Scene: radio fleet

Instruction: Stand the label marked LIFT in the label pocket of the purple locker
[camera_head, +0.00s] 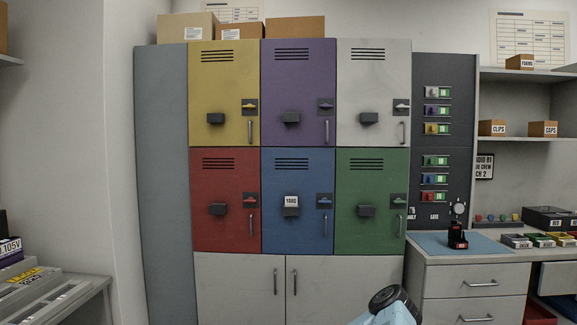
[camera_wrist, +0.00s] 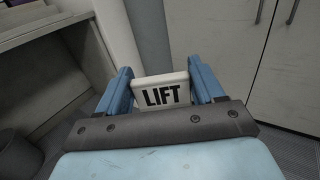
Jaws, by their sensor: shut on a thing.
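The white label marked LIFT (camera_wrist: 161,92) is held between the blue fingers of my gripper (camera_wrist: 162,86) in the wrist view, its black letters facing the camera. The purple locker (camera_head: 285,75) is in the upper middle of the locker block in the head view. Its dark label pocket (camera_head: 291,118) sticks out from the door, and no label shows in it. In the head view part of my arm (camera_head: 390,305) shows low at the bottom; the fingers and the label are not visible there.
The blue locker (camera_head: 300,235) below has a white label (camera_head: 291,202) in its pocket. Yellow (camera_head: 222,75) and white (camera_head: 370,75) lockers flank the purple one. A counter with a blue mat (camera_head: 480,246) and radio stands right; a grey bench (camera_head: 75,290) is left.

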